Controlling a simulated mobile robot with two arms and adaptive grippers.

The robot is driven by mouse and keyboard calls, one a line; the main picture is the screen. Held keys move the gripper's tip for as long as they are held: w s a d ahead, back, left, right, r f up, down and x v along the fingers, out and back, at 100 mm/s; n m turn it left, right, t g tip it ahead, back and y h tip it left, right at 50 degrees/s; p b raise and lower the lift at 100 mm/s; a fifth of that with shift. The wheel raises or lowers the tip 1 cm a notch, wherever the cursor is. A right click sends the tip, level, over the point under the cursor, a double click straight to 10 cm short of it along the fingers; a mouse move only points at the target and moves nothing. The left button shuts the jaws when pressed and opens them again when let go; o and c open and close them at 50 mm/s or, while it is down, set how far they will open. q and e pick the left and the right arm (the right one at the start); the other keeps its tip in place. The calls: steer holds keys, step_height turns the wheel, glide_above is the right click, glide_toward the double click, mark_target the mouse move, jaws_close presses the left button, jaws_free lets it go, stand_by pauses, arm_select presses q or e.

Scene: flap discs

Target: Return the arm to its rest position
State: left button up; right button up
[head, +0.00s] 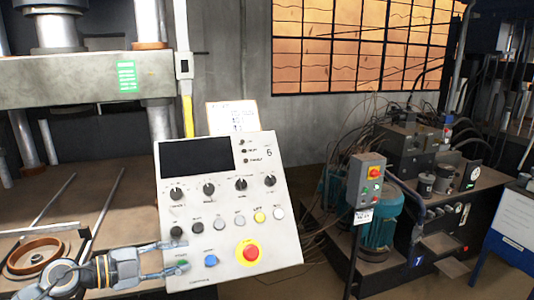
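My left arm (80,275) comes in low at the left of the head view. My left gripper (184,257) points right, with its two fingers spread apart and nothing visible between them. Its fingertips overlap the lower left of a white control panel (222,180) in the picture. They lie near a green button (181,263) and a blue button (211,260); I cannot tell whether they touch the panel. My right gripper is not in view.
The panel has a dark screen, several knobs and a red emergency button (249,252). A press (85,80) stands behind at the left, with a brown ring (35,256) on its bed. At the right are a small switch box (366,181), a teal motor (383,225) and hydraulic machinery.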

arm_select(q)
steer(key=s+d+r+n+t, duration=0.1)
steer(key=d+r+n+t, duration=0.25)
steer(key=n+t, duration=0.2)
steer(key=s+a+f+n+y, duration=0.4)
steer(key=s+f+n+y, duration=0.1)
steer(key=f+n+y, duration=0.25)
steer(key=s+a+f+n+y, duration=0.4)
steer(key=s+f+n+y, duration=0.1)
steer(key=f+n+y, duration=0.3)
steer(key=s+d+f+g+h, duration=0.2)
steer(key=s+f+g, duration=0.35)
steer(key=s, duration=0.45)
steer(key=s+d+f+g+h, duration=0.1)
steer(key=s+d+f+g, duration=0.1)
steer(key=s+f+g, duration=0.65)
steer(key=s+f+t+b, duration=0.1)
steer(key=s+f, duration=0.1)
steer(key=f, duration=1.2)
steer(key=s+f+t+b, duration=0.1)
steer(key=s+f+b, duration=0.15)
steer(key=f, duration=1.15)
steer(key=s+a+f+g+b, duration=0.1)
steer(key=s+a+f, duration=0.1)
steer(key=s+f, duration=1.4)
steer(key=shift+s+a+f+m, duration=0.3)
steer(key=shift+s+f+m, duration=0.1)
steer(key=shift+f, duration=0.5)
